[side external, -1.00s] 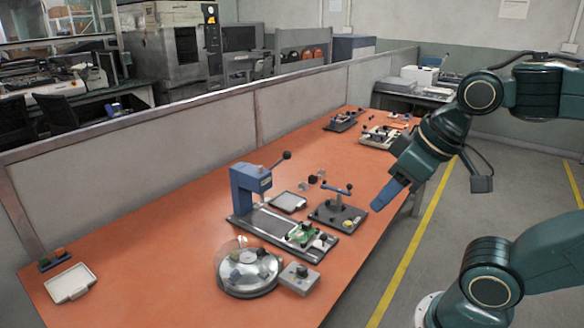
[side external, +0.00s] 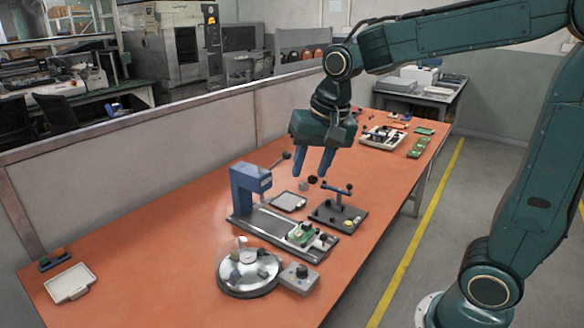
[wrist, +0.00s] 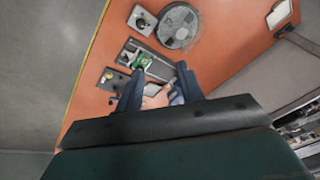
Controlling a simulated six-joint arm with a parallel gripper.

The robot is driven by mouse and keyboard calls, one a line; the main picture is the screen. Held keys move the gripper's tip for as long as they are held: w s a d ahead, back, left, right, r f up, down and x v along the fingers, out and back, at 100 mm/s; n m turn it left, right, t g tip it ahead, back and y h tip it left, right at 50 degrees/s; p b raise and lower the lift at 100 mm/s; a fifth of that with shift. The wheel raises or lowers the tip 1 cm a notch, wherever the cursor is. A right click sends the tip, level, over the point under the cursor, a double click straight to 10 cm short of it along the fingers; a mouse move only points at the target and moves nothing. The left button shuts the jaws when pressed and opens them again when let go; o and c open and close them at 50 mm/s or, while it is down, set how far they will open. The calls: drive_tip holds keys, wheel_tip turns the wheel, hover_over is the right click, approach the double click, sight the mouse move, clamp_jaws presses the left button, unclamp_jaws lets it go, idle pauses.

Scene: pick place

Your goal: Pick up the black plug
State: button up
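The black plug looks to be the small dark piece (side external: 312,180) on the orange table, behind the black fixture with the T-handle. A small grey piece (side external: 303,187) lies just beside it. My gripper (side external: 310,176) points down with its two blue fingers apart, and nothing is held between them. In the side view the fingertips frame the dark piece; I cannot tell their exact height above it. In the wrist view my open gripper (wrist: 157,78) shows both fingers, and the dark piece cannot be made out between them.
A blue press (side external: 246,190) stands left of the gripper, its lever ball near the left finger. The T-handle fixture (side external: 338,215) is close in front. A white tray (side external: 288,201) lies between them. A round metal dish (side external: 248,285) stands nearer. The left table half is mostly clear.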

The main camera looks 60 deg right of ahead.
drive_tip(key=w+d+f+m+g, duration=0.1)
drive_tip(key=w+f+m+g, duration=0.1)
drive_tip(key=w+f+m, duration=0.6)
drive_tip(key=m+g, duration=0.1)
drive_tip(key=m, duration=0.1)
hover_over(261, 250)
wheel_tip(261, 250, down, 10)
drive_tip(key=f, duration=0.1)
drive_tip(key=shift+w+r, duration=0.1)
drive_tip(key=shift+r, duration=0.15)
drive_tip(key=shift+f, duration=0.1)
drive_tip(key=shift+f, duration=4.2)
drive_tip(key=shift+f, duration=2.55)
